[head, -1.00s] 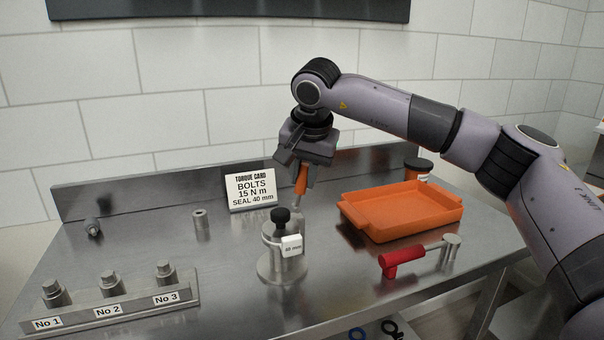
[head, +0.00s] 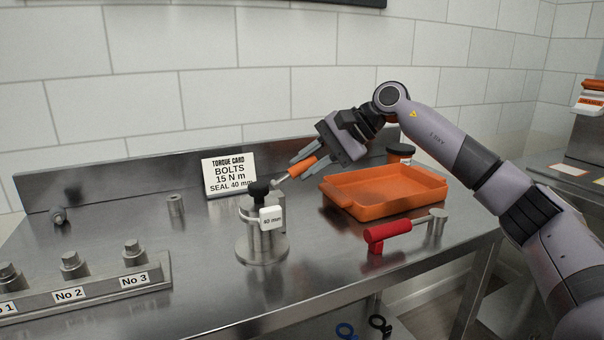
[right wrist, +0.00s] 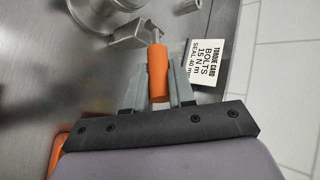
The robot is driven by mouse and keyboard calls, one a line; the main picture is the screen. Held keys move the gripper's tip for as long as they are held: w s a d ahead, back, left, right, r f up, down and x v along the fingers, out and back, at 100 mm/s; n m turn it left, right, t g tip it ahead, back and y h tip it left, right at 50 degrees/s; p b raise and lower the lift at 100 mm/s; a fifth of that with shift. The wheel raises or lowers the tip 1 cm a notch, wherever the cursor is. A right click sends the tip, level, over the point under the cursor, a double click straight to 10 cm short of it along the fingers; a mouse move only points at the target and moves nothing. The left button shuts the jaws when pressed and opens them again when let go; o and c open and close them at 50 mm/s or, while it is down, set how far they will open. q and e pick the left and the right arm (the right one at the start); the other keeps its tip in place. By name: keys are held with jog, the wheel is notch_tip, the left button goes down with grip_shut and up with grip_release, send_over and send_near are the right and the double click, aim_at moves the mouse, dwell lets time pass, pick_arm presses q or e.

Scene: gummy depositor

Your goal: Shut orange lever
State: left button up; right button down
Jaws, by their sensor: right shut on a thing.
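The orange lever handle (head: 301,167) slants up and to the right from the metal clamp fixture (head: 262,243), on a thin metal arm. My right gripper (head: 303,165) is shut on the orange handle, with one finger on each side of it. In the right wrist view the orange handle (right wrist: 157,72) lies between the two grey fingers, and its metal shank runs towards the clamp. The clamp has a black knob (head: 259,190) on top and a white "40 mm" tag (head: 271,218). My left gripper is not in view.
A red-handled tool (head: 388,234) lies in front. The torque card (head: 229,174) stands behind the clamp. A numbered bolt rack (head: 100,283) is at front left.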

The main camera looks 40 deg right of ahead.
jog(key=f+y+b, duration=0.1)
jog(key=b, duration=0.1)
jog(key=f+t+y+b, duration=0.1)
jog(key=b, duration=0.1)
jog(key=f+m+y+b, duration=0.1)
jog(key=b, duration=0.1)
jog(key=shift+s+d+f+t+y+b, duration=0.1)
jog(key=shift+d+f+t+y+b, duration=0.15)
jog(key=shift+t+y+b, duration=0.15)
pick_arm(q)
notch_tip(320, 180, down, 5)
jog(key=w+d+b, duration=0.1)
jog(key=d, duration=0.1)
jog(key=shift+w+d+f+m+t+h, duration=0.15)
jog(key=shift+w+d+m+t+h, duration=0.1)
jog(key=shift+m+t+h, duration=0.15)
pick_arm(e)
jog(key=shift+y, duration=0.4)
jog(key=c, duration=0.9)
grip_release()
jog(key=shift+c, duration=0.2)
jog(key=shift+r, duration=0.1)
